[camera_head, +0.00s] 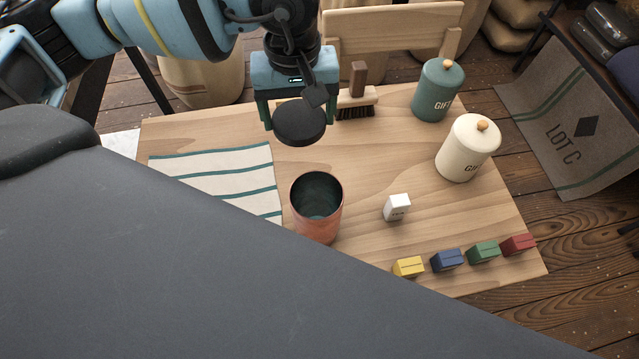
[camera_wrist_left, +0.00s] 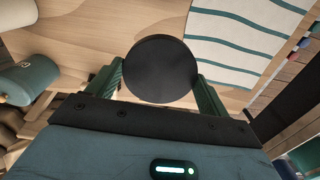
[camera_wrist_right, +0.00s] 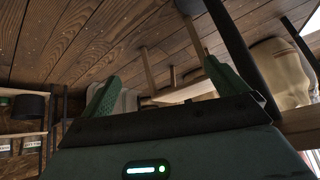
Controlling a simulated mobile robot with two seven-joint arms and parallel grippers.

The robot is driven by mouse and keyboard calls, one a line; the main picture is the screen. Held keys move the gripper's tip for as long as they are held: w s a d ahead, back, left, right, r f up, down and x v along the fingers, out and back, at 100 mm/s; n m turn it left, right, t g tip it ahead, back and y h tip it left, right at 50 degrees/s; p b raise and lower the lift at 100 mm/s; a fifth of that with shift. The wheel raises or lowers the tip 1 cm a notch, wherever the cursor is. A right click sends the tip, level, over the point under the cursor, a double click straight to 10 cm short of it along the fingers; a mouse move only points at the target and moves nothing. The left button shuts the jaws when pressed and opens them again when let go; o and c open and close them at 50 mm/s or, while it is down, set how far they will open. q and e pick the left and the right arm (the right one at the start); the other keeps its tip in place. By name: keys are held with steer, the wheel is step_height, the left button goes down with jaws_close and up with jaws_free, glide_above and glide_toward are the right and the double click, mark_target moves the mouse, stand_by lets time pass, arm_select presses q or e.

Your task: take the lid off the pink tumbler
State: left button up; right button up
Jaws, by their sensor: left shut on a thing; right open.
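The pink tumbler (camera_head: 318,228) stands upright and open on the wooden table, its hollow inside showing. The round black lid (camera_head: 299,123) is off it, in the air above and behind the tumbler in the head view. My left gripper (camera_head: 298,108) is shut on the lid, which also shows between its fingers in the left wrist view (camera_wrist_left: 160,70). My right gripper (camera_wrist_right: 158,85) shows in the right wrist view, open and empty, away from the table top. A large dark grey shape hides the table's near left part in the head view.
A striped cloth (camera_head: 228,172) lies left of the tumbler. A small white box (camera_head: 397,207), green canister (camera_head: 438,90), cream canister (camera_head: 467,147) and brush (camera_head: 356,103) stand on the table (camera_head: 370,160). Several coloured blocks (camera_head: 447,259) line the front edge. Wood is bare around the white box.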

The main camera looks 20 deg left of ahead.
arm_select(q)
steer(key=w+d+f+n+b, duration=0.1)
steer(key=w+d+f+n, duration=0.3)
steer(key=n, duration=0.6)
steer(key=n+b, duration=0.1)
steer(key=n, duration=1.2)
glide_above(360, 180)
steer(key=shift+f, duration=1.8)
steer(key=shift+f, duration=0.1)
steer(key=shift+f+b, duration=0.3)
steer(key=shift+f, duration=4.6)
steer(key=shift+s+f, duration=0.1)
steer(key=shift+f, duration=0.1)
steer(key=o, duration=1.1)
steer(key=shift+c, duration=0.2)
